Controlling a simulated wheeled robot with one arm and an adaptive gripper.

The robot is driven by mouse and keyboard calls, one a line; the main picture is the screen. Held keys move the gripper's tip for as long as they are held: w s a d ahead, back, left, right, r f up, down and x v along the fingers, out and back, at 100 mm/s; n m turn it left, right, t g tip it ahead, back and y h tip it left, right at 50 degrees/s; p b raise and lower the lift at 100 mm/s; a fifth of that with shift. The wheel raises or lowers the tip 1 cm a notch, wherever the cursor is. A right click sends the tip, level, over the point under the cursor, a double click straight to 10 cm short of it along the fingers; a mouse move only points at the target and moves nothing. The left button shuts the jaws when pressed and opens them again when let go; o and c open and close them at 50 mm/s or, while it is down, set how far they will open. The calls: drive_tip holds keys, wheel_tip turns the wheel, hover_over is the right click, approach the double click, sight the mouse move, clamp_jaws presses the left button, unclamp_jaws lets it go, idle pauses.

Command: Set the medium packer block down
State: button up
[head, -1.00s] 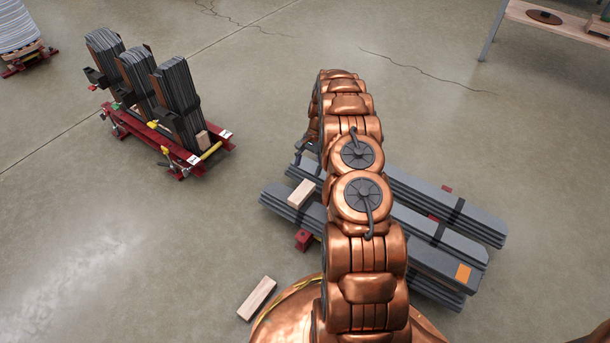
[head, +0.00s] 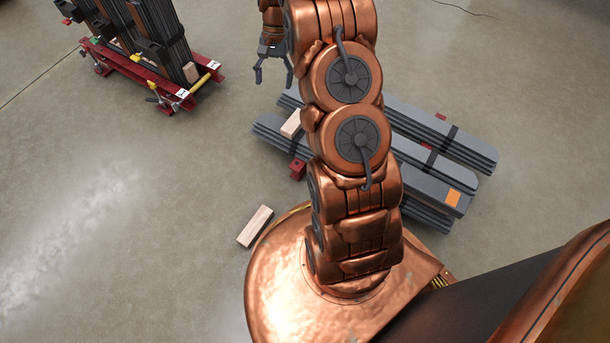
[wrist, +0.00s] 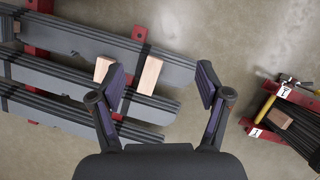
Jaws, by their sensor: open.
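Two pale wooden packer blocks show in the wrist view, a left one (wrist: 103,68) and a right one (wrist: 151,72), both at the grey strapped stacks (wrist: 65,76). I cannot tell which is the medium one. In the head view one block (head: 291,124) lies on the left end of the stacks (head: 415,165); the other is not visible there, with my arm covering part of the stacks. My gripper (head: 273,78) is open and empty, left of my arm and apart from the stacks. In the wrist view its fingers (wrist: 160,74) are spread, the right block appearing between them.
Another wooden block (head: 255,226) lies on the floor by my base. A red stand (head: 130,65) with upright dark stacks and a small block (head: 190,72) is at upper left. Red supports (head: 298,169) sit under the stacks. The floor at left is clear.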

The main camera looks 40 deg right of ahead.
drive_tip(key=s+a+r+n+h, duration=0.2)
drive_tip(key=s+a+r+n, duration=0.3)
drive_tip(key=s+a+r, duration=0.75)
drive_tip(key=s+a+r+n, duration=0.1)
drive_tip(key=s+a+n, duration=0.1)
drive_tip(key=s, duration=0.9)
drive_tip(key=s+a+r+n+g+h, duration=0.1)
drive_tip(key=s+a+n, duration=0.2)
drive_tip(key=s, duration=0.9)
drive_tip(key=shift+s+r, duration=0.3)
drive_tip(key=shift+r, duration=0.1)
drive_tip(key=shift+r, duration=0.15)
